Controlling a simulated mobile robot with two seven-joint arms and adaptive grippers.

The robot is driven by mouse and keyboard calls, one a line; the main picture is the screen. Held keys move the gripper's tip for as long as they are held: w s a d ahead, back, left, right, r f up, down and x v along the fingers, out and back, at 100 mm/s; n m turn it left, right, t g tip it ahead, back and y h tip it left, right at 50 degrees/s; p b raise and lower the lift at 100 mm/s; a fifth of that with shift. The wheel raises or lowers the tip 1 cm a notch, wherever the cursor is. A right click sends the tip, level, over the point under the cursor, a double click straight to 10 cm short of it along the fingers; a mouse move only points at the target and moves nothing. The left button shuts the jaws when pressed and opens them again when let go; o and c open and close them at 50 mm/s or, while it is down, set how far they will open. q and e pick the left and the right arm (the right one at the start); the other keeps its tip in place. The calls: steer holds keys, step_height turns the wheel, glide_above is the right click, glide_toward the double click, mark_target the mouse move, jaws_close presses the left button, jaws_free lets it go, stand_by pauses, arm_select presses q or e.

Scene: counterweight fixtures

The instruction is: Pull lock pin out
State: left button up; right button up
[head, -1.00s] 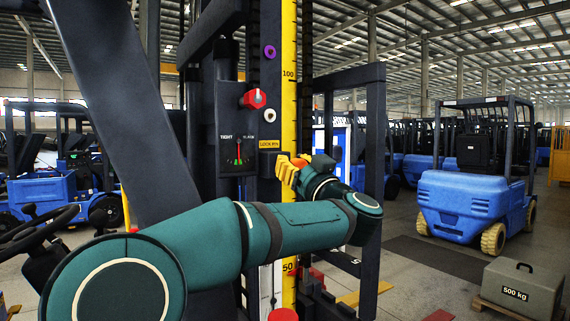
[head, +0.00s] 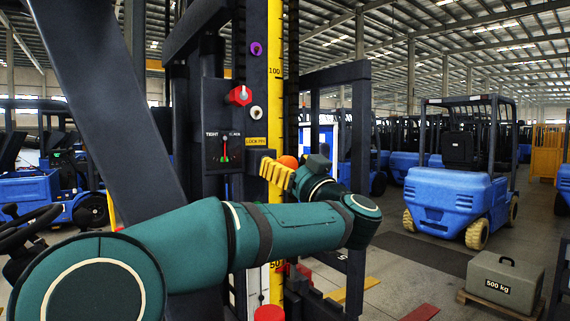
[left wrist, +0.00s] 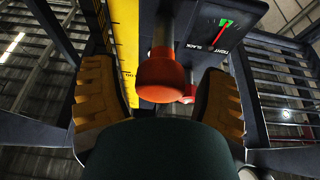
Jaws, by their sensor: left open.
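The lock pin's orange-red knob (head: 288,162) shows in the head view just right of the yellow "LOCK PIN" label (head: 256,141), partly behind my left gripper (head: 276,174). In the left wrist view the knob (left wrist: 163,74) on its grey shaft lies between the two yellow fingers of my left gripper (left wrist: 158,88). The fingers are open, with a gap on each side of the knob. The lower part of the view is covered by a dark green rounded shape. My right gripper is not in view.
The dark mast carries a red knob (head: 239,95) and a tight/slack gauge (head: 223,149). A yellow scale strip (head: 275,100) runs beside them.

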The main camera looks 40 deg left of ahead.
arm_select(q)
steer(key=v, duration=1.1)
steer(key=shift+d+f, duration=0.1)
